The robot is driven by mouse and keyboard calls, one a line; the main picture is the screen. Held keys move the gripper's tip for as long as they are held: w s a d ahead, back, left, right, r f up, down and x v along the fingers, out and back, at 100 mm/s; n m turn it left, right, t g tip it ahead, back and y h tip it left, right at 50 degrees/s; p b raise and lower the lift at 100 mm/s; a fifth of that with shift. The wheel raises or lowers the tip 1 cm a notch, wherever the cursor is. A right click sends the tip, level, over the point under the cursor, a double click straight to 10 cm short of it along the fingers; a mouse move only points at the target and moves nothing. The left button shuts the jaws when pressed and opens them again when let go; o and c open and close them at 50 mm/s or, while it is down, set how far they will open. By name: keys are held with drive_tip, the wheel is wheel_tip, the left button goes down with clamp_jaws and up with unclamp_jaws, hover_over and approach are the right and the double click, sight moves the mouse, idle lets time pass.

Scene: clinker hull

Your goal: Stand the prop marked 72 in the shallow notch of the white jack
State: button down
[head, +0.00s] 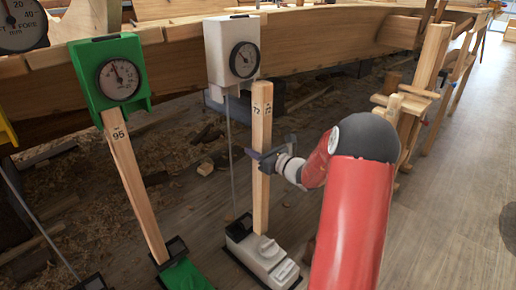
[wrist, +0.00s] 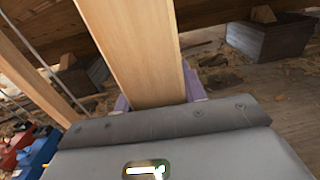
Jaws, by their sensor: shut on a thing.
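The wooden prop (head: 262,170), whose number near the top looks like 72, stands about upright in my gripper (head: 263,158). The jaws are shut around its middle. In the wrist view the prop (wrist: 140,50) runs up between the fingers (wrist: 155,100). The white jack has a gauge head (head: 232,50) and a low base (head: 263,262) on the floor, joined by a thin rod. The prop's foot is at the base, beside a dark socket; I cannot tell whether it rests in a notch. Its top is just right of the gauge head's lower edge.
A green jack (head: 112,68) with a prop marked 95 (head: 136,190) stands to the left. The wooden hull (head: 310,40) runs behind. Timber supports (head: 425,80) stand at the right, with clear floor (head: 450,210) in front. Wood chips litter the ground under the hull.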

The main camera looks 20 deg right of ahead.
drive_tip(key=shift+f, duration=0.4)
drive_tip(key=shift+w+a+r, duration=0.1)
drive_tip(key=shift+w+r, duration=0.05)
drive_tip(key=shift+w, duration=0.15)
drive_tip(key=b+x, duration=0.1)
drive_tip(key=x, duration=0.6)
drive_tip(key=shift+w, duration=0.15)
idle(0.8)
drive_tip(key=shift+f+b, duration=0.45)
drive_tip(key=shift+b, duration=0.1)
drive_tip(key=shift+a, duration=0.1)
idle(0.8)
